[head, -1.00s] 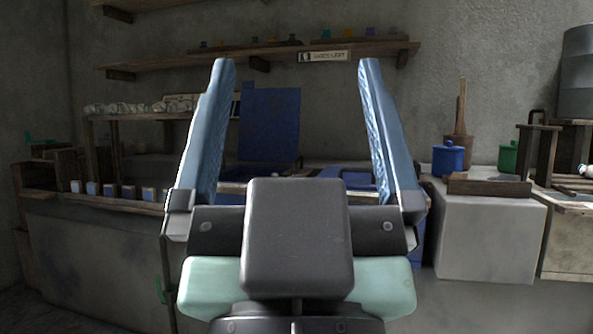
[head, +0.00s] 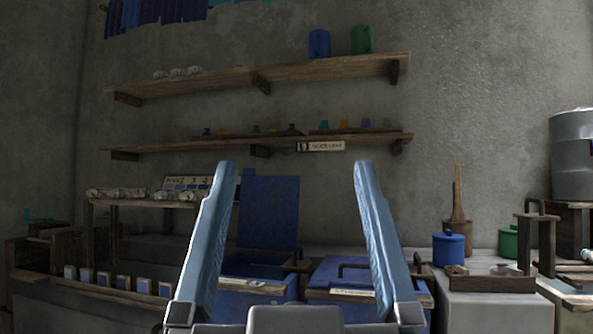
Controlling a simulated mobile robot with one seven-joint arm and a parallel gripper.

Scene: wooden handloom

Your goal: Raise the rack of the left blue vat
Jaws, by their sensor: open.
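Two blue vats stand side by side ahead, partly behind my gripper. The left blue vat (head: 258,287) has a raised blue lid (head: 269,212) standing upright at its back and a pale label on its front edge. The right blue vat (head: 345,270) has a flat blue top with a dark handle and its own label. My gripper (head: 296,168) is in the near foreground with its two long blue fingers wide apart and nothing between them. The rack of the left vat cannot be made out clearly.
A blue lidded pot (head: 449,248) and a green pot (head: 508,242) stand on the counter at right. A wooden stand (head: 140,204) with pale bundles is at left, behind a row of small blue-and-white blocks (head: 118,281). Two wall shelves (head: 260,79) hang above.

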